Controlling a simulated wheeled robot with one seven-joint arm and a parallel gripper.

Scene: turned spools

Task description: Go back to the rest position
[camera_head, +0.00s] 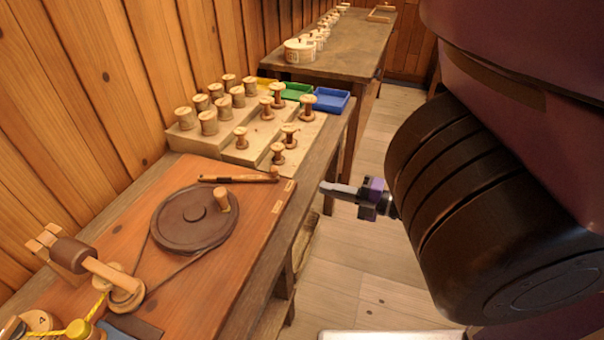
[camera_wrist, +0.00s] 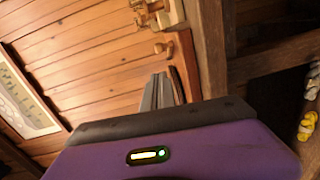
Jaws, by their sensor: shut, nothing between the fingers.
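My gripper (camera_head: 326,187) is shut and empty. In the head view it hangs over the floor gap, just right of the workbench's edge. In the wrist view its fingers (camera_wrist: 158,90) stand together in front of a plank wall, with nothing held between them. Most of my arm's dark, rounded links fill the right side of the head view.
The bench holds a wheel device with a brown disc (camera_head: 195,215), a stepped wooden rack (camera_head: 238,153) with several spools, and coloured trays including a blue one (camera_head: 330,100). A second table (camera_head: 345,55) stands behind. The plank floor (camera_head: 350,265) below my gripper looks clear.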

